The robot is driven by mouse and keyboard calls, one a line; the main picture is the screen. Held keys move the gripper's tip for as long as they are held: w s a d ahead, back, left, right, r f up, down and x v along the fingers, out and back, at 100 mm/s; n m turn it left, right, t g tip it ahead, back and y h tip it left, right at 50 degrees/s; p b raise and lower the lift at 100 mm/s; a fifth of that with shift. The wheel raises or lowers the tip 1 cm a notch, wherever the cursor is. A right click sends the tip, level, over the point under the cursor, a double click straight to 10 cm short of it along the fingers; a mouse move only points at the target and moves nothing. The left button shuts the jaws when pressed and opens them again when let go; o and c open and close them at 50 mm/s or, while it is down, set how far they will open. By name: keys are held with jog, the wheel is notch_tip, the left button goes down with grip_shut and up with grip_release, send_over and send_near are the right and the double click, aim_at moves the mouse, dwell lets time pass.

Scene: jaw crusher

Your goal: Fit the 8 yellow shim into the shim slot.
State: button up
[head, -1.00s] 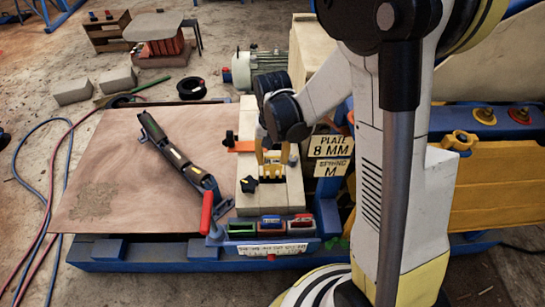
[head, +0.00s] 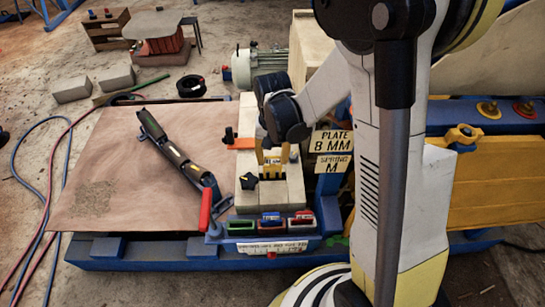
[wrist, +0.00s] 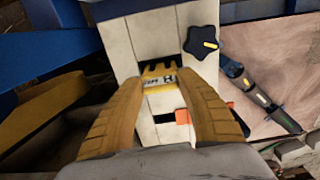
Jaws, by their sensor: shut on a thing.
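My gripper (wrist: 164,105) is shut on the yellow shim (wrist: 158,85). The shim is a flat plate with dark lettering and has prongs on its far edge. In the head view, my gripper (head: 272,154) is over the pale block (head: 294,190), and the shim is small there. The shim slot (wrist: 150,60) is a dark opening in the pale block. The prongs overlap this opening in the wrist view. I cannot tell how deep they sit. A black star knob with a yellow mark (wrist: 202,43) is beside the slot.
A sign reads PLATE 8 MM (head: 337,143), with SPRING M below. A rack (head: 270,245) with green, blue and red pieces and a red-handled lever (head: 206,210) stand in front. An orange clamp (head: 241,143) is behind the knob. A dark bar (head: 180,160) lies on the brown sheet.

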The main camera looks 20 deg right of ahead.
aim_at(272, 166)
jog(key=shift+f+b, duration=0.6)
jog(key=shift+f, duration=2.65)
jog(key=o, duration=1.4)
jog(key=shift+o, duration=0.2)
